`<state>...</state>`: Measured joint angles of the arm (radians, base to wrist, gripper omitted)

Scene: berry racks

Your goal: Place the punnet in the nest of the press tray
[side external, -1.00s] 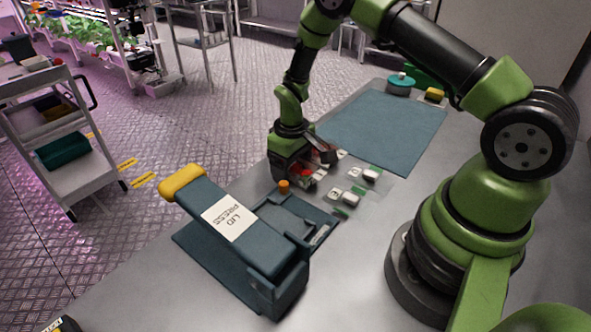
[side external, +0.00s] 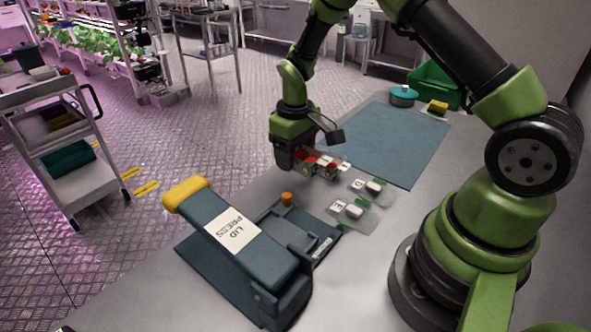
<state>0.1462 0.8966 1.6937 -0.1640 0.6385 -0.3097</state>
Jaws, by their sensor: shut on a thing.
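My gripper (side external: 306,160) is shut on the clear punnet (side external: 326,167) with red berries in it. It holds the punnet behind the press, and part of the punnet is hidden by the gripper. I cannot tell how far the punnet is above the table. The dark blue press tray (side external: 322,246) lies in front, at the base of the lid press (side external: 232,237). The nest (side external: 290,224) is partly hidden by the press arm, and no punnet shows in it. The press arm slants up toward its yellow handle (side external: 186,194).
Clear pads with white lettered pieces (side external: 351,209) lie right of the tray. An orange knob (side external: 287,199) stands at the tray's back edge. A blue mat (side external: 390,140), teal round container (side external: 403,96), yellow sponge (side external: 438,107) and green crate (side external: 434,86) are farther back.

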